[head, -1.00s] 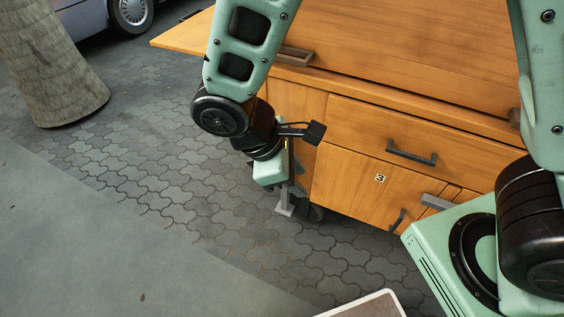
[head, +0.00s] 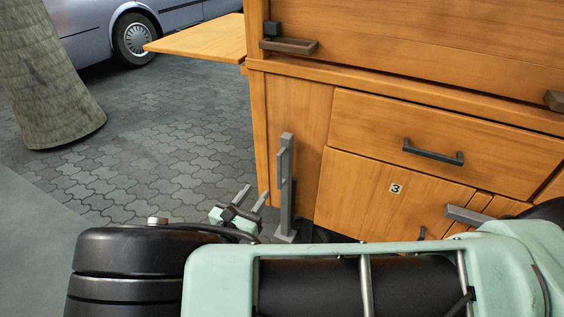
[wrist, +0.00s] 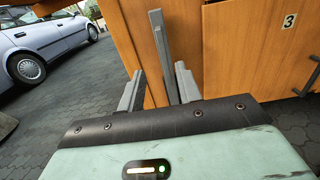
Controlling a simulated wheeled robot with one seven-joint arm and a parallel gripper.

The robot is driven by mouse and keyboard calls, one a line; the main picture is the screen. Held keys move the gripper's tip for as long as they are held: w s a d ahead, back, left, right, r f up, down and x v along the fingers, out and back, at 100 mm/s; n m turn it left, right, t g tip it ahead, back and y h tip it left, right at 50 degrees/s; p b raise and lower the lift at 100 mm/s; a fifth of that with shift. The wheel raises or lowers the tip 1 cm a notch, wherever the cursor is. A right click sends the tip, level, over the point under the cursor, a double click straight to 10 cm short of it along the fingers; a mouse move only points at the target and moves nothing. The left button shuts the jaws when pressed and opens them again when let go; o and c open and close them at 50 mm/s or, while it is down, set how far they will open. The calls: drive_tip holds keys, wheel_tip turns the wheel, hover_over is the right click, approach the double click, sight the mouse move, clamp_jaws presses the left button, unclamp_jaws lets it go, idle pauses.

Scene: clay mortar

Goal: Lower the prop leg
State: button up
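The prop leg (head: 286,190) is a grey metal post standing upright at the left front corner of the wooden cart (head: 300,150). Its flat foot is low by the paving; whether it touches the ground I cannot tell. My gripper (head: 254,193) is just left of the leg, with two grey fingers spread apart and pointing toward the cart. In the wrist view the leg (wrist: 164,45) rises ahead, between the fingers of my gripper (wrist: 158,68) in the picture. No contact with the leg is visible.
The cart has a side shelf (head: 200,38), a drawer handle (head: 432,153) and a door marked 3 (head: 396,189). A tree trunk (head: 40,80) and a parked car (head: 190,20) stand at the left. The paving (head: 160,150) between them is clear.

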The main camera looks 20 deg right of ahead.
sight(278, 163)
drive_tip(key=b+x, duration=0.2)
drive_tip(key=x, duration=1.4)
drive_tip(key=shift+w+d, duration=0.1)
drive_tip(key=shift+d, duration=0.05)
